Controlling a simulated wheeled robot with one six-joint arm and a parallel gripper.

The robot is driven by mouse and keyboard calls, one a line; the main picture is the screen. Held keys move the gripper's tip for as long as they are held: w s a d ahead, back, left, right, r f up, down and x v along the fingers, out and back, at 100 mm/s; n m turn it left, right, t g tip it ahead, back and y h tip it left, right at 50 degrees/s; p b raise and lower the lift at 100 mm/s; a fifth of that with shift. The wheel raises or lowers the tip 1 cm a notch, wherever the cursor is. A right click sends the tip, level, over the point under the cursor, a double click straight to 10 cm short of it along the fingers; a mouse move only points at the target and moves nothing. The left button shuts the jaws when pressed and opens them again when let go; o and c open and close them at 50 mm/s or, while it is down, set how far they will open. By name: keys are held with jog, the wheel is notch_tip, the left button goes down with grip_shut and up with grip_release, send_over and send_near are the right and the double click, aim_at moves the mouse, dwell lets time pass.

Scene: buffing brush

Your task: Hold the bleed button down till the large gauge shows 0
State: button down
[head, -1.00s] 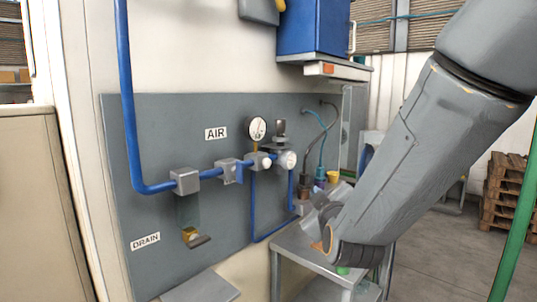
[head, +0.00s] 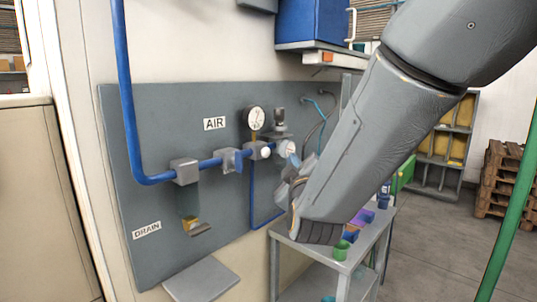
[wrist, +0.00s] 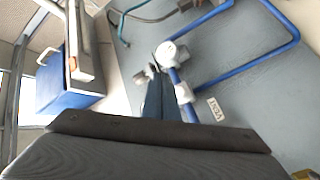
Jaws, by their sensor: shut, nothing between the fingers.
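The large gauge (head: 256,119) is a white dial on the grey panel; its needle shows, but its reading is too small to tell. A round white knob (head: 265,153), perhaps the bleed button, sits on the blue pipe below it. A smaller white dial (head: 285,148) is to its right. My gripper (head: 291,185) is in front of the panel, below the small dial, and partly hidden by my wrist. In the wrist view my gripper's fingers (wrist: 160,97) are together and empty, pointing at the pipe fittings (wrist: 183,92), beside a VENT label (wrist: 216,110). Contact cannot be told.
A blue pipe (head: 128,110) runs down and across the panel. A drain fitting (head: 192,224) hangs at lower left. A grey cart (head: 345,265) with small containers stands under my arm. A blue box (head: 312,22) is on a shelf above. Pallets (head: 503,180) stand at right.

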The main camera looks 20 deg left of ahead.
aim_at(265, 152)
jog(key=shift+w+a, duration=0.35)
jog(key=shift+a, duration=0.55)
jog(key=shift+w+a, duration=0.4)
jog(key=shift+a, duration=0.45)
jog(key=shift+w+a, duration=0.35)
jog(key=shift+a, duration=0.55)
jog(key=shift+w+a, duration=0.2)
jog(key=shift+a, duration=0.15)
